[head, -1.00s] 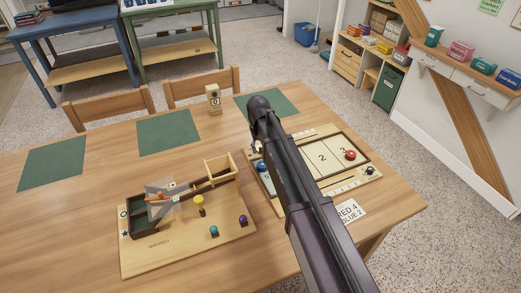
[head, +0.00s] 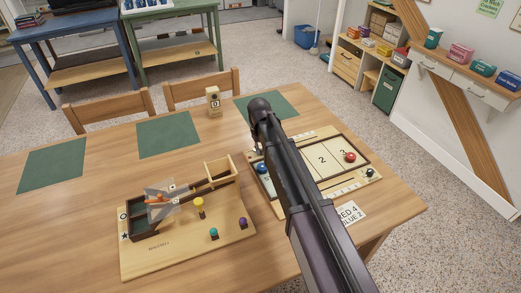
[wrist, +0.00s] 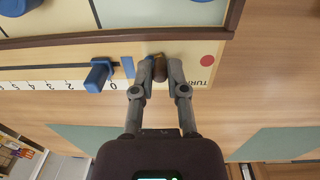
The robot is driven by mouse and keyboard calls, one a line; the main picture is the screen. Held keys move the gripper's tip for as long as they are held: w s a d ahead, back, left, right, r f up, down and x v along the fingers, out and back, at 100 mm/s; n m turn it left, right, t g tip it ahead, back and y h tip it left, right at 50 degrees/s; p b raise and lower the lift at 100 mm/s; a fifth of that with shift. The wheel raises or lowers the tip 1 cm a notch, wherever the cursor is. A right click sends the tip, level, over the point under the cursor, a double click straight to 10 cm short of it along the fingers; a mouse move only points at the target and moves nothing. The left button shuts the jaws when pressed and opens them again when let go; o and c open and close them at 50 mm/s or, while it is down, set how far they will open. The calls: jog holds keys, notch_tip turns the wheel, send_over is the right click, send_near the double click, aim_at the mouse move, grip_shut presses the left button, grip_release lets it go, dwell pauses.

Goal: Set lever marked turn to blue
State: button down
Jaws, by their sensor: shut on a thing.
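In the wrist view my gripper (wrist: 160,72) is shut on the turn lever (wrist: 160,66), a small brown knob at the edge of the board (wrist: 75,50). The lettering TURN (wrist: 207,77) and a red dot (wrist: 207,61) are to the right of the lever. A blue mark (wrist: 128,67) is close on its left, next to the left finger. The fingers hide part of the lever. In the head view my arm covers the lever and gripper; the framed board (head: 366,165) shows beyond it.
A blue slider (wrist: 97,76) on a numbered scale stands just left of my gripper. In the head view a card (head: 351,213) lies by the board. A wooden box game (head: 190,255) with colored pegs is on the left. Green mats (head: 168,134) lie on the table.

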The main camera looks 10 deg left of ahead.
jog(key=shift+w+n, duration=0.1)
jog(key=shift+n, duration=0.2)
jog(key=c, duration=0.7)
grip_release()
jog(key=shift+o, duration=0.2)
